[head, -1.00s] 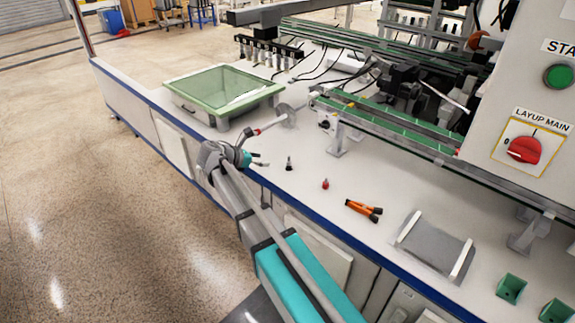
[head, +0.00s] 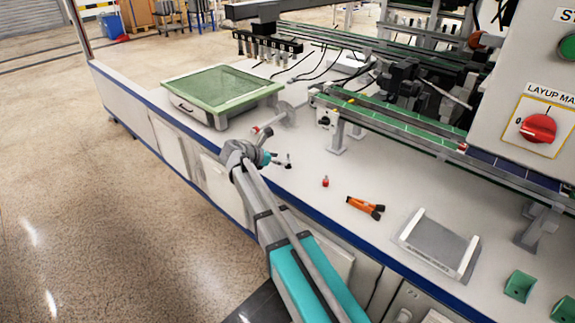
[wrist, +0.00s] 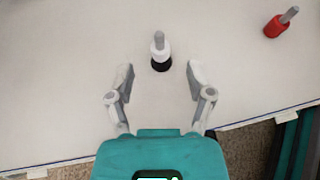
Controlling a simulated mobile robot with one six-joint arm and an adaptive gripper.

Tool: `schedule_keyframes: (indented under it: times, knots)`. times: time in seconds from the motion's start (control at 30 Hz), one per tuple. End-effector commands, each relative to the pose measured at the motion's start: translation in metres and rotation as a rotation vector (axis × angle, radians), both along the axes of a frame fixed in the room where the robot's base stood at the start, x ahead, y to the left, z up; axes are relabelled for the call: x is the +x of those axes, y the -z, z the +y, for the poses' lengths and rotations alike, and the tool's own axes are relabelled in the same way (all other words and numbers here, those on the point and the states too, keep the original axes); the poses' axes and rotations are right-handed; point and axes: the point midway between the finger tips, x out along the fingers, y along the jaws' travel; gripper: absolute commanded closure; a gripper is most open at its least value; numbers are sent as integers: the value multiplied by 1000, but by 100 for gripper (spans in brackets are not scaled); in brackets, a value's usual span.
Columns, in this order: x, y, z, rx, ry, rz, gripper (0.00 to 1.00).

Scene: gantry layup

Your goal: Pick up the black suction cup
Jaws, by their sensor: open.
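The black suction cup (wrist: 160,64) stands upright on the white table in the wrist view, with a pale collar and grey stem on top. It lies just ahead of my gripper (wrist: 161,72), centred between the two fingers, which are spread apart and empty. In the head view the suction cup (head: 288,162) is a small dark shape close beside my gripper (head: 275,160), near the table's front edge. I cannot tell the exact gap between the fingertips and the cup.
A red suction cup (wrist: 276,26) stands to the right, also seen in the head view (head: 325,182). A green-topped box (head: 222,90) sits at the back left. Green rails (head: 400,130) run behind.

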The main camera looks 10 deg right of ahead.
Motion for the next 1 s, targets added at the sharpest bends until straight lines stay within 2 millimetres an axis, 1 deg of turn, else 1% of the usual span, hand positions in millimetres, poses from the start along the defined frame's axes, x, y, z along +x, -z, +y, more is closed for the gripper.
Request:
schedule_keyframes:
  times: [0.23, 0.37, 0.57, 0.73, 0.83, 1.0]
  knots:
    - [0, 0, 0, 0, -1, 0, 32]
    - [1, 4, -2, 0, 0, 0, 32]
    - [6, 16, -12, 0, -1, 0, 32]
    - [12, 27, -25, 0, 0, 1, 32]
    - [15, 30, -32, 0, -1, 0, 32]
    - [17, 31, -37, 0, -3, -1, 32]
